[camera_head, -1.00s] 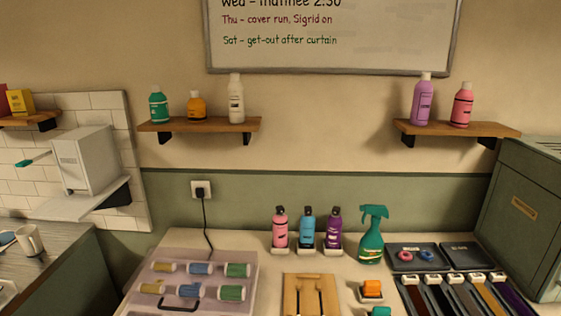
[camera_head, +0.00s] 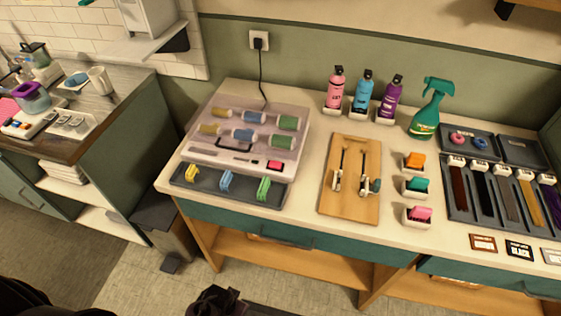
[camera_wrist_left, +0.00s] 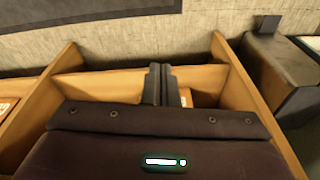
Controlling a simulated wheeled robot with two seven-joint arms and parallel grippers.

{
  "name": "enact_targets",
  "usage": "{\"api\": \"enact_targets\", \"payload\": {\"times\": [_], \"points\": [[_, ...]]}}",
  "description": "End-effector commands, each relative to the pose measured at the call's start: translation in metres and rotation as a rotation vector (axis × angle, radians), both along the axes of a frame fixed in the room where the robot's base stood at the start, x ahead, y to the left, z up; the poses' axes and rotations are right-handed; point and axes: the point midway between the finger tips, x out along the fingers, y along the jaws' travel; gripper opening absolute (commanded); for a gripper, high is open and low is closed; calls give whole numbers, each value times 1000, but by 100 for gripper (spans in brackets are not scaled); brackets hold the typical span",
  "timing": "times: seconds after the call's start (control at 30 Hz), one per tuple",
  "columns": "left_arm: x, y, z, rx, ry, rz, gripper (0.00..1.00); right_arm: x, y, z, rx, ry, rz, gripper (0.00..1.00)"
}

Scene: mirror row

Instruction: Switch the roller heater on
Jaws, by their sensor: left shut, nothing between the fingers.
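The roller heater (camera_head: 204,123) is a pale case on the left of the counter. Several yellow, blue and green rollers lie on its top. Its front edge has a dark handle, small dark controls and a small pink-red part (camera_head: 274,165); I cannot tell the switch's position. Its black cord runs to a plug in the wall socket (camera_head: 260,40). My left gripper (camera_wrist_left: 160,84) is shut and empty in the left wrist view, low by the wooden shelving below the counter, away from the heater. Dark parts of mine show at the head view's bottom edge. My right gripper is out of view.
A grey tray (camera_head: 210,190) with coloured clips lies before the heater. A wooden board (camera_head: 350,205) with two irons, bottles (camera_head: 365,92) and a green spray bottle (camera_head: 426,113) stand rightward. The counter's front edge overhangs open shelves (camera_head: 290,258).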

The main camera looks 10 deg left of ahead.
Motion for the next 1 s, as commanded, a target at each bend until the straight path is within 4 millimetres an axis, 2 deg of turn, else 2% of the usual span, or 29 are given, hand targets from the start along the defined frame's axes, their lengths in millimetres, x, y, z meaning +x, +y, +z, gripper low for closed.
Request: {"api": "enact_targets", "payload": {"times": [0.03,0.2,0.4,0.57,0.7,0.8,1.0], "points": [[14,-2,25,-2,-16,2,0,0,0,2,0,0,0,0],[47,-7,106,-6,-49,9,0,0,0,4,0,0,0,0],[70,-10,198,-10,-92,17,0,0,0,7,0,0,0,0],[85,-14,267,-15,-147,27,0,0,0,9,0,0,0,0],[116,-27,335,-31,-253,46,0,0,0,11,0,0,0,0],[140,-37,360,-43,-320,62,0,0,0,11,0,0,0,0],[193,-55,395,-65,-455,98,0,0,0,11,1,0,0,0]]}}
